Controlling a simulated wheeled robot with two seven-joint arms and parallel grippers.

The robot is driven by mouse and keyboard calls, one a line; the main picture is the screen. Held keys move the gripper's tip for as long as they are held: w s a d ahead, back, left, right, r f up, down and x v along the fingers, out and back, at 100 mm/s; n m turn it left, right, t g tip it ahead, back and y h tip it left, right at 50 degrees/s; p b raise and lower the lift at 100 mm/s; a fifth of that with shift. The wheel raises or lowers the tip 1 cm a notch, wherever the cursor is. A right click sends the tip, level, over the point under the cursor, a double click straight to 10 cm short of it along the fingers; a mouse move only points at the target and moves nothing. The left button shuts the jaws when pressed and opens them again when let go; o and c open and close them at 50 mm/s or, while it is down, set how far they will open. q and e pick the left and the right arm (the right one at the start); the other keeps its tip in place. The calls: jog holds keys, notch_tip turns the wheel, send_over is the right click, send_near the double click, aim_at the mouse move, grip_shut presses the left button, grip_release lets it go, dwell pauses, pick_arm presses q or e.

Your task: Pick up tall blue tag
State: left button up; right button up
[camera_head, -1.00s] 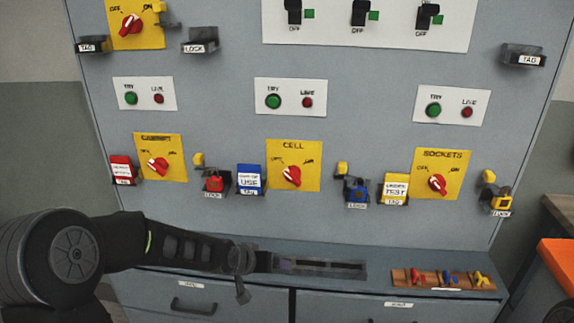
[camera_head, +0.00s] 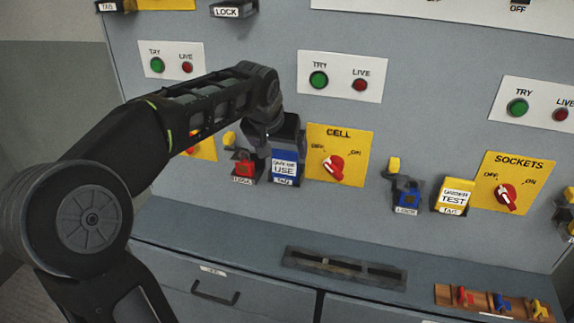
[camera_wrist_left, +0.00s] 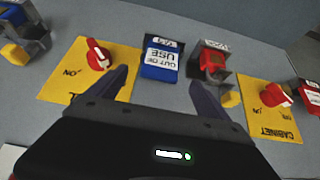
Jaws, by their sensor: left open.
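The tall blue tag (camera_head: 285,167) with a white "out of use" label sits in a holder on the grey panel, left of the CELL switch plate. My left gripper (camera_head: 284,135) is at the panel just above and in front of it, partly hidden by its own wrist. In the left wrist view the blue tag (camera_wrist_left: 160,63) lies just beyond the two spread fingers of the left gripper (camera_wrist_left: 163,88), roughly between them. The gripper is open and empty. My right gripper is out of view.
A red padlock (camera_head: 243,167) hangs in a holder close left of the tag. The yellow CELL plate (camera_head: 351,136) with its red knob (camera_head: 333,166) is close right. A yellow tag (camera_head: 453,196) and blue padlock (camera_head: 408,201) are farther right. A ledge (camera_head: 220,250) runs below.

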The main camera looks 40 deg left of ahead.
aim_at(284, 157)
pick_arm(q)
jog(key=shift+f, duration=0.1)
jog(key=shift+x, duration=1.25)
jog(key=shift+w+a+f+p, duration=0.1)
jog(key=shift+w+f+p, duration=0.1)
jog(key=shift+f+p, duration=0.1)
jog(key=x, duration=0.4)
jog(key=shift+w+a+f+p, duration=0.1)
jog(key=shift+w+p, duration=0.1)
jog(key=shift+p, duration=0.2)
jog(key=shift+c, duration=0.4)
jog(key=c, duration=1.3)
